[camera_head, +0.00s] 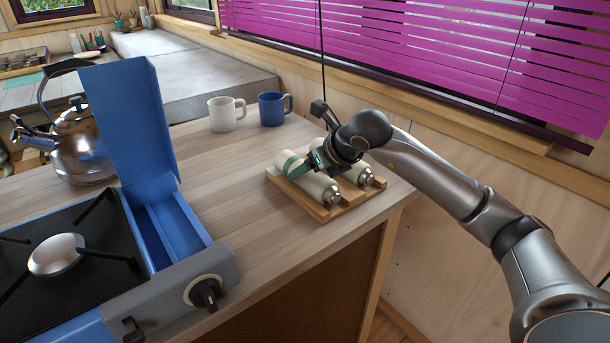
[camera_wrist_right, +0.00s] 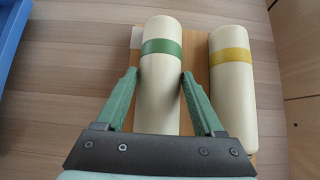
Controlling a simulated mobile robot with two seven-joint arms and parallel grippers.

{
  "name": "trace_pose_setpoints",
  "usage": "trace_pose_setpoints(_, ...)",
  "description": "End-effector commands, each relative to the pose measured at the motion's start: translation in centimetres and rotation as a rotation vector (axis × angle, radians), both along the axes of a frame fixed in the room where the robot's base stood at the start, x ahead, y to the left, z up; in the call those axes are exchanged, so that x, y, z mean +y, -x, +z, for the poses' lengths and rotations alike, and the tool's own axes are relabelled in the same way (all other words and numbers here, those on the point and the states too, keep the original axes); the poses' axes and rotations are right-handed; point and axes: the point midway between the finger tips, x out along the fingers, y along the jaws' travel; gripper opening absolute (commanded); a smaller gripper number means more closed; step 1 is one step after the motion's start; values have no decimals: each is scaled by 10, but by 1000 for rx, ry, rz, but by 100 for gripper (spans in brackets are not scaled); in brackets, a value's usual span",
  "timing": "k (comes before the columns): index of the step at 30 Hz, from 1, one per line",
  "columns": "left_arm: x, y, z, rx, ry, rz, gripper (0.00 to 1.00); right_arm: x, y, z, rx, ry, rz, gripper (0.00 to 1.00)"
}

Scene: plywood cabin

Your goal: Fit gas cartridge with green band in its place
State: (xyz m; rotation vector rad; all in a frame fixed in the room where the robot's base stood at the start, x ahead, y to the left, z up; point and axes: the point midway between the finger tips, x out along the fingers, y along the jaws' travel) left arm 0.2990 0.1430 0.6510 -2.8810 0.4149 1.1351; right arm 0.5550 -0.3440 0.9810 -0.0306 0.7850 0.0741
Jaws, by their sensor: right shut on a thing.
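The cream gas cartridge with a green band (camera_head: 318,187) lies on its side in a wooden rack (camera_head: 350,205) on the counter, its metal valve end toward the front right. The right wrist view shows its green band (camera_wrist_right: 162,47) and body between the fingers of my right gripper (camera_wrist_right: 160,75). My right gripper (camera_head: 316,160) is shut on it from above. A blue stove (camera_head: 180,272) stands at left; its side compartment (camera_head: 178,228) is open and looks empty, with the lid (camera_head: 125,120) raised. My left gripper is not in view.
A cartridge with a yellow band (camera_wrist_right: 232,95) lies beside the green one in the rack. A white mug (camera_head: 225,115) and a blue mug (camera_head: 271,109) stand behind. A steel kettle (camera_head: 85,145) is behind the stove. Bare counter separates rack and stove.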

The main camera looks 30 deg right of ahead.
Motion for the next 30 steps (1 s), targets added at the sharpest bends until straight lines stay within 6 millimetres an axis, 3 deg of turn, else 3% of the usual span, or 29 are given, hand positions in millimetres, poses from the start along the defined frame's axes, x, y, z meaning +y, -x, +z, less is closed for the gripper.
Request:
trace_pose_setpoints(2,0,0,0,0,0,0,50,0,0,0,0,0,0,45)
trace_pose_setpoints(14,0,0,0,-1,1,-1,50,0,0,0,0,1,-1,0)
trace_pose_setpoints(25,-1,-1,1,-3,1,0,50,0,0,3,-5,0,-1,0)
trace_pose_setpoints(30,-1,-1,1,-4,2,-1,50,0,-1,14,-7,0,-1,0)
